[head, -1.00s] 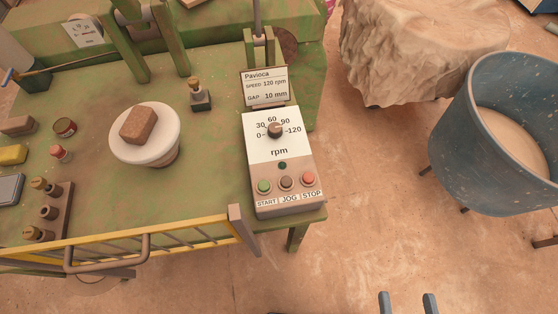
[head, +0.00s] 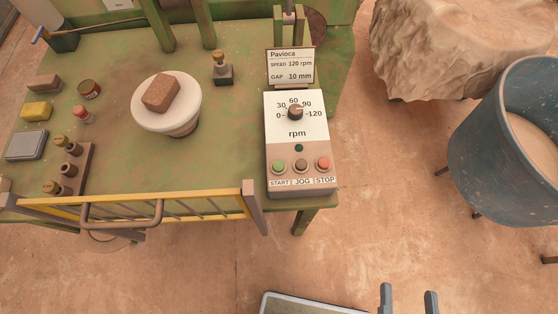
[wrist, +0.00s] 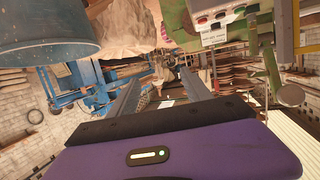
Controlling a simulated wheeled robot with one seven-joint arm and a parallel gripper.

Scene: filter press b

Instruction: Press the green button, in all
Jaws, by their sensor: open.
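The green button (head: 278,163) is the left one of three on the front of a control box (head: 281,137), above the START label. A dark button (head: 301,164) marked JOG and a red button (head: 323,163) marked STOP sit beside it. A small dark green lamp and an rpm dial (head: 295,111) are above them. My gripper (head: 408,301) shows as two separate grey fingertips at the bottom edge of the head view, below and right of the box, apart from it. In the wrist view my gripper (wrist: 158,92) is open and empty, with the button box (wrist: 217,24) beyond it.
The box stands at the right end of a green table (head: 225,130). A yellow rail (head: 130,207) runs along the table's front edge. A blue tub (head: 505,135) and a large pale rock (head: 425,50) stand to the right.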

